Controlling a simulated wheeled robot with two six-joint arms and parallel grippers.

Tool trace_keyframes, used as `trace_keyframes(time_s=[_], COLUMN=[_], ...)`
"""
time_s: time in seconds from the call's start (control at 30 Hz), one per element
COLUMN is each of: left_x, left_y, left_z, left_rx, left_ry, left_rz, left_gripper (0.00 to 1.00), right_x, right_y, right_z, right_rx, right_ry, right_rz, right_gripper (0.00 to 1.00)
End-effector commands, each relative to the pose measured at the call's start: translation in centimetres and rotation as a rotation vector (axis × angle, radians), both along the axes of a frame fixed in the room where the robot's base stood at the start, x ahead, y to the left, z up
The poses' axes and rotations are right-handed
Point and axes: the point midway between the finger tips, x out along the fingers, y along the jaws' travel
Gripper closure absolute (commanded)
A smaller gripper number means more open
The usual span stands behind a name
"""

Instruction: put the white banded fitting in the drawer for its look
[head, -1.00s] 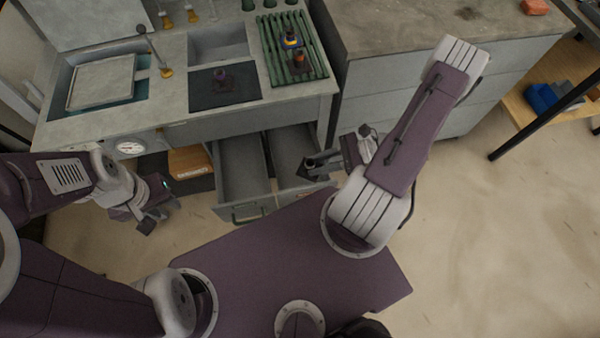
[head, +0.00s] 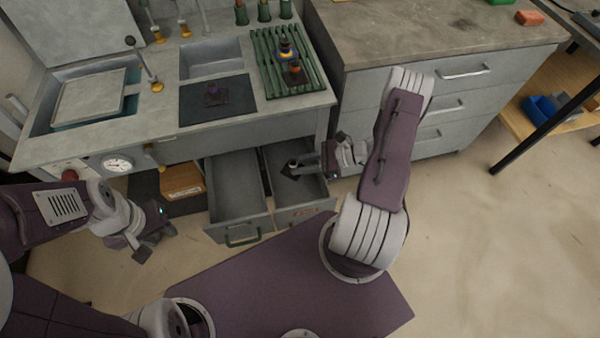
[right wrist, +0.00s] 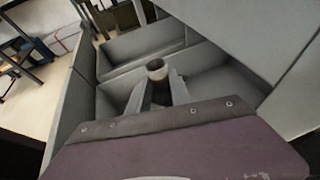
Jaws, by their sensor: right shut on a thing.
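A small fitting with a pale rim (right wrist: 157,69) is held upright between the fingers of my right gripper (right wrist: 160,88) in the right wrist view. Its band is not clear. In the head view my right gripper (head: 297,167) is shut on it, over the open right drawer (head: 312,187). The open left drawer (head: 237,190) has a green handle and looks empty. The right drawer's front is partly hidden by my base, and its handle looks brownish. My left gripper (head: 153,243) is empty and open, left of the drawers.
Two dark fittings with coloured bands (head: 286,48) stand on the green ribbed rack (head: 268,72). A purple-topped fitting (head: 213,94) stands on the dark mat (head: 235,103). A grey cabinet (head: 425,105) stands right of the drawers.

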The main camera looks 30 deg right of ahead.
Motion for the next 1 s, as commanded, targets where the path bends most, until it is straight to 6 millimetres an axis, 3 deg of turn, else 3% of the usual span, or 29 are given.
trace_keyframes(time_s=[0.13,0.33,1.0], left_x=[0.0,0.0,0.0], left_y=[0.0,0.0,0.0], left_z=[-0.3,-1.5,-2.4], left_rx=[0.000,0.000,0.000], left_ry=[0.000,0.000,0.000], left_rz=[0.000,0.000,0.000], left_gripper=[0.64,0.64,0.64], right_x=[0.0,0.0,-0.1], right_y=[0.0,0.0,0.0], right_z=[-0.6,-4.0,-5.5], right_rx=[0.001,0.001,-0.004], right_ry=[0.000,0.001,0.002], right_rz=[0.000,0.001,0.002], right_gripper=[1.00,1.00,1.00])
